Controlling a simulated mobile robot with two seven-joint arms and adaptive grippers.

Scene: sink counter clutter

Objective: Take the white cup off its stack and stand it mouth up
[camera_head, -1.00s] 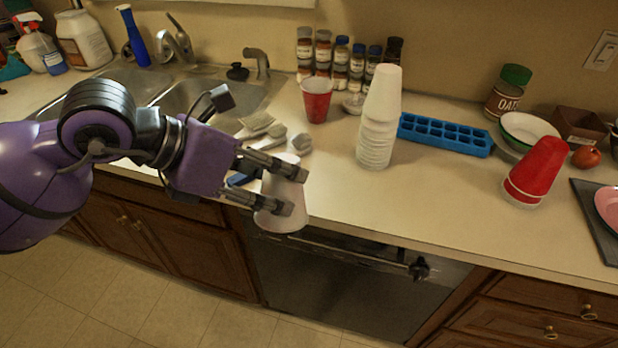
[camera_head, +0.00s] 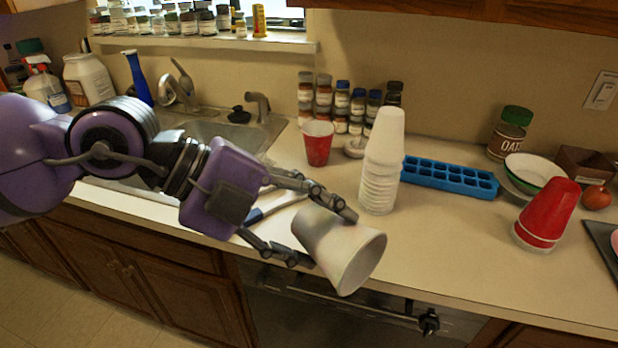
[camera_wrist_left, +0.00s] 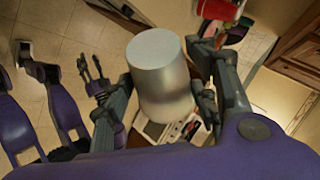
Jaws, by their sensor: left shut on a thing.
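My left gripper (camera_head: 327,238) is shut on a white cup (camera_head: 335,250), with a finger on each side of it. The cup is in the air at the counter's front edge, tilted on its side, its open mouth facing the lower right in the head view. In the left wrist view the cup (camera_wrist_left: 160,75) sits between my fingers, its closed base showing. A tall stack of upside-down white cups (camera_head: 380,180) stands on the counter, apart from the held cup. What looks like my right gripper (camera_wrist_left: 95,78) shows small in the left wrist view; its jaws are unclear.
A red cup (camera_head: 318,143) stands mouth up behind my gripper. A blue ice tray (camera_head: 450,178) lies right of the stack. Upside-down red cups (camera_head: 547,213) and bowls (camera_head: 532,170) are further right. A blue-handled brush (camera_head: 275,207) lies behind the fingers. The counter front right of the stack is clear.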

